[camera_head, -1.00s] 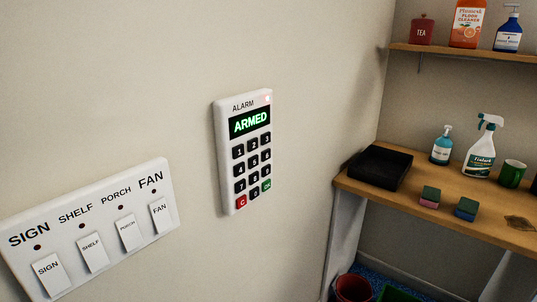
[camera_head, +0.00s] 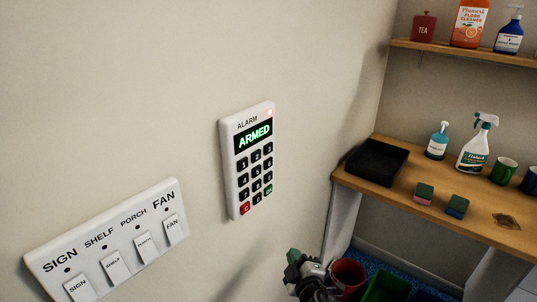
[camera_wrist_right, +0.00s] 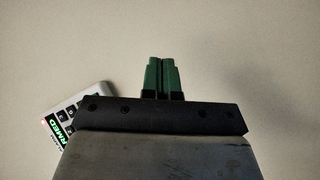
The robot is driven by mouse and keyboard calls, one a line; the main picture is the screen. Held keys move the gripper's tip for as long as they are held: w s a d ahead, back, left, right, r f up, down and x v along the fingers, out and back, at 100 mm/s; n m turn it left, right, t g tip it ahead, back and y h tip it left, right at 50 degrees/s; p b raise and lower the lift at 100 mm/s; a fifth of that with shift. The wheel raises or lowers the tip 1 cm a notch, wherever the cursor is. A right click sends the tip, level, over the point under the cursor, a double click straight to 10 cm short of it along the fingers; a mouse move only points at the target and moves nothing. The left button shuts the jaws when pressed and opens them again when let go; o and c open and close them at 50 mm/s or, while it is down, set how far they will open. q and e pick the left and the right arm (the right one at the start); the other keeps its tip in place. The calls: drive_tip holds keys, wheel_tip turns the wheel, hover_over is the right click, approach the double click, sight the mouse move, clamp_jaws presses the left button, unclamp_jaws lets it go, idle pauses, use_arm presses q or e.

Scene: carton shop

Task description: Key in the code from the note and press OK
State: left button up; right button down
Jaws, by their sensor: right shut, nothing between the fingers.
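The white alarm keypad (camera_head: 249,160) is mounted on the wall. Its green display (camera_head: 253,136) reads ARMED and a small red light glows at its top right. Below are black number keys, a red C key (camera_head: 245,208) and a green OK key (camera_head: 268,190). My right gripper (camera_head: 293,256) is low in the head view, below and right of the keypad, apart from it. In the right wrist view its green fingers (camera_wrist_right: 160,76) are shut and empty, with part of the keypad (camera_wrist_right: 77,108) at the left. No note is visible. My left gripper is out of view.
A switch panel (camera_head: 108,243) labelled SIGN, SHELF, PORCH and FAN is on the wall at lower left. A wooden shelf (camera_head: 440,213) at right holds a black tray (camera_head: 377,162), bottles and sponges. Red and green bins stand below. The wall around the keypad is clear.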

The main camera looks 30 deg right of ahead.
sight(268, 163)
wheel_tip(268, 163, up, 25)
drive_tip(key=s+d+n+t+h+p, duration=0.2)
drive_tip(key=t+h, duration=0.1)
drive_tip(key=t, duration=0.2)
drive_tip(key=shift+s+d, duration=0.15)
drive_tip(key=shift+s, duration=0.25)
drive_tip(key=shift+f, duration=0.15)
drive_tip(key=w+a, duration=0.3)
drive_tip(key=w, duration=0.5)
drive_tip(key=shift+w+a, duration=0.15)
drive_tip(key=shift+a, duration=0.05)
idle(0.8)
drive_tip(key=shift+w+a+b, duration=0.2)
drive_tip(key=shift+w+b, duration=0.1)
